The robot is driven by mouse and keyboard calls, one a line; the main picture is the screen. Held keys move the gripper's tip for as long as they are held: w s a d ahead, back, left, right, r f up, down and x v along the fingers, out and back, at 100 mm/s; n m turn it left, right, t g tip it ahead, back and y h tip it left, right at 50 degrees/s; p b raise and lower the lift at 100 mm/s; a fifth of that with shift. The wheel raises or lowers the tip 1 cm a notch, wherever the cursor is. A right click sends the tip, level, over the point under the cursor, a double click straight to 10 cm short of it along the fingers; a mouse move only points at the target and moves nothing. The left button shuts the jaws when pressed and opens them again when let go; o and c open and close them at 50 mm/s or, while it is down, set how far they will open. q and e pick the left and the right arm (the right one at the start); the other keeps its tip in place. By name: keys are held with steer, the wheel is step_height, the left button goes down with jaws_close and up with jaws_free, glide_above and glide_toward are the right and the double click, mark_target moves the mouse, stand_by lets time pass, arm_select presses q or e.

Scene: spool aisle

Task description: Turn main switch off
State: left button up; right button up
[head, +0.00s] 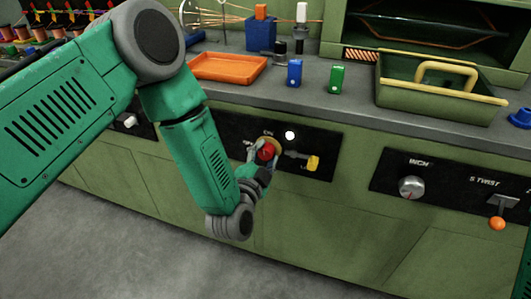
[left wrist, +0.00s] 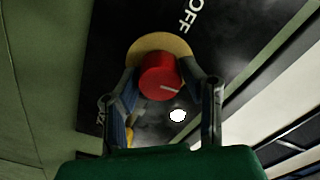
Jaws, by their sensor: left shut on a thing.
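The main switch is a red knob (head: 267,151) on a yellow round plate, set in a black panel (head: 325,140) on the cabinet front. My left gripper (head: 264,149) is shut on it, one finger on each side. In the left wrist view the red knob (left wrist: 158,78) sits between the fingertips (left wrist: 167,80), with a pale line on its face. The word OFF (left wrist: 190,15) is printed beside the yellow plate. A round white lamp (head: 290,135) near the knob is bright. My right gripper is not in view.
A yellow-handled lever (head: 313,162) sits close to the right of the knob. Further right are a grey dial (head: 411,187) and an orange-tipped lever (head: 497,223). On the bench above stand an orange tray (head: 228,67), blue and green blocks and a green tote (head: 440,95).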

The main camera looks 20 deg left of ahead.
arm_select(q)
steer(key=n+p, duration=0.1)
steer(key=n, duration=0.3)
steer(key=shift+s+f+p, duration=0.1)
steer(key=shift+f+p, duration=0.05)
steer(key=shift+p, duration=0.2)
steer(key=n+p, duration=0.1)
steer(key=n, duration=0.3)
steer(key=shift+n, duration=0.3)
steer(key=n+p, duration=0.1)
steer(key=n, duration=0.3)
steer(key=shift+f+n, duration=0.1)
steer(key=shift+n, duration=2)
steer(key=o, duration=1.1)
steer(key=shift+o, duration=0.2)
